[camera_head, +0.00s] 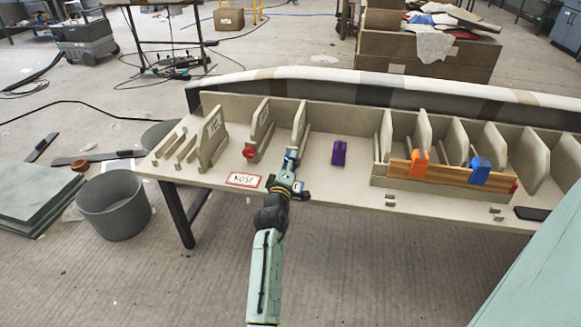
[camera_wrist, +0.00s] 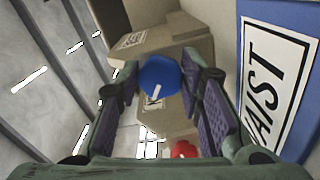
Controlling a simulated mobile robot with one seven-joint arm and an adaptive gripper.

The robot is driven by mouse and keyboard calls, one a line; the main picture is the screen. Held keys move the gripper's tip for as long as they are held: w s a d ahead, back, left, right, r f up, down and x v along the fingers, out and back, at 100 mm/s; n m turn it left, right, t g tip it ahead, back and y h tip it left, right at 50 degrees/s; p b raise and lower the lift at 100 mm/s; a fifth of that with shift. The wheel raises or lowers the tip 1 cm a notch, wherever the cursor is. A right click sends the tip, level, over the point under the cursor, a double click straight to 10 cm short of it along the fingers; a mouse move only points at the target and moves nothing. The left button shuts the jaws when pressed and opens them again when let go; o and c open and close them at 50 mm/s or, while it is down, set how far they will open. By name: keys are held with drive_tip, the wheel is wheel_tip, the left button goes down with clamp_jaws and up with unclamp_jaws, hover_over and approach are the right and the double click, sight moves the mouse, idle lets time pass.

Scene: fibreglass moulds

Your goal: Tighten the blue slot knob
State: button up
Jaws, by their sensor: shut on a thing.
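The blue slot knob (camera_wrist: 159,76) is round with a short white mark on its face. In the wrist view it sits between the two fingertips of my gripper (camera_wrist: 162,83), against a beige upright block. My gripper is shut on its sides. In the head view my gripper (camera_head: 290,163) reaches over the table's front edge to the third upright slot from the left. There the knob is mostly hidden by my gripper, with only a little blue showing. The blue-bordered WAIST label (camera_wrist: 279,80) is at the right of the wrist view.
A red knob (camera_head: 249,153) is on the slot to the left, above the red-bordered NOSE label (camera_head: 244,180). A purple clamp (camera_head: 339,151) stands to the right on open table. Orange (camera_head: 419,162) and blue (camera_head: 479,170) clamps sit on a wooden strip further right.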

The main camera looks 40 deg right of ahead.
drive_tip(key=m, duration=0.1)
drive_tip(key=m+b, duration=0.2)
drive_tip(key=shift+f+m, duration=0.25)
drive_tip(key=shift+m, duration=0.15)
drive_tip(key=m+b, duration=0.2)
drive_tip(key=m, duration=0.1)
drive_tip(key=shift+w+a+m, duration=0.1)
drive_tip(key=shift+m, duration=0.2)
drive_tip(key=m+b, duration=0.3)
drive_tip(key=m, duration=0.3)
drive_tip(key=shift+w+b, duration=0.1)
drive_tip(key=shift+b, duration=0.3)
drive_tip(key=m+b, duration=0.1)
drive_tip(key=m, duration=0.3)
drive_tip(key=shift+a+b, duration=0.1)
drive_tip(key=shift+b, duration=0.25)
drive_tip(key=m+b, duration=0.1)
drive_tip(key=m, duration=0.2)
drive_tip(key=shift+w+m, duration=0.1)
drive_tip(key=shift+m, duration=0.2)
drive_tip(key=m+b, duration=0.1)
drive_tip(key=m, duration=0.3)
drive_tip(key=shift+a+r+b, duration=0.1)
drive_tip(key=shift+b, duration=0.2)
drive_tip(key=shift+m, duration=1.3)
drive_tip(key=shift+r, duration=0.1)
